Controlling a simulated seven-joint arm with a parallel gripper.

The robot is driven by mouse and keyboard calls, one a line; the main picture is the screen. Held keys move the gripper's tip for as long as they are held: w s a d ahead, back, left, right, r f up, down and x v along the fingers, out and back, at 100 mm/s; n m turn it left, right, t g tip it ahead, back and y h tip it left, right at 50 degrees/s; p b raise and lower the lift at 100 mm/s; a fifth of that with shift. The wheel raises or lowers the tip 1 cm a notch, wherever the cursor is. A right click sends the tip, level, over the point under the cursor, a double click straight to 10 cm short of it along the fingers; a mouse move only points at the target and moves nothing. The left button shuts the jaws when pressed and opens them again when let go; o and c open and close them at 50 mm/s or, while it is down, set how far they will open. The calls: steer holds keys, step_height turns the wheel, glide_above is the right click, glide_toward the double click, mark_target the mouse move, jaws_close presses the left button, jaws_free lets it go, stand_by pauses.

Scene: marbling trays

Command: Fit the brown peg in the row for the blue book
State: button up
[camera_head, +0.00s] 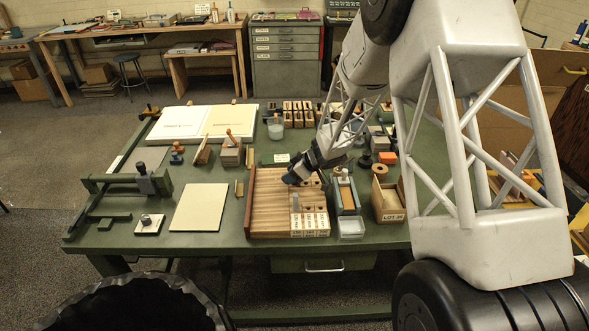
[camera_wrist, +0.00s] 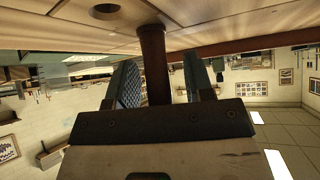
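A brown peg (camera_wrist: 153,62) stands against the wooden board in the wrist view, between the two fingers of my gripper (camera_wrist: 160,85). A narrow gap shows between the peg and the right finger, so the fingers look open around it. In the head view my gripper (camera_head: 297,175) is low over the back of the slatted wooden board (camera_head: 268,205), hiding the peg there. Small labelled blocks (camera_head: 310,225) line the board's front right; their words are too small to read. A round hole (camera_wrist: 105,9) shows nearby. I cannot make out a blue book.
A narrow blue-grey tray (camera_head: 346,197) and a box marked LOT (camera_head: 389,205) stand right of the board. A cream sheet (camera_head: 199,207) lies to the left. Wooden blocks and jars stand behind. The green table (camera_head: 200,244) is clear along its front.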

stand_by(0.3)
steer(key=shift+v, duration=3.9)
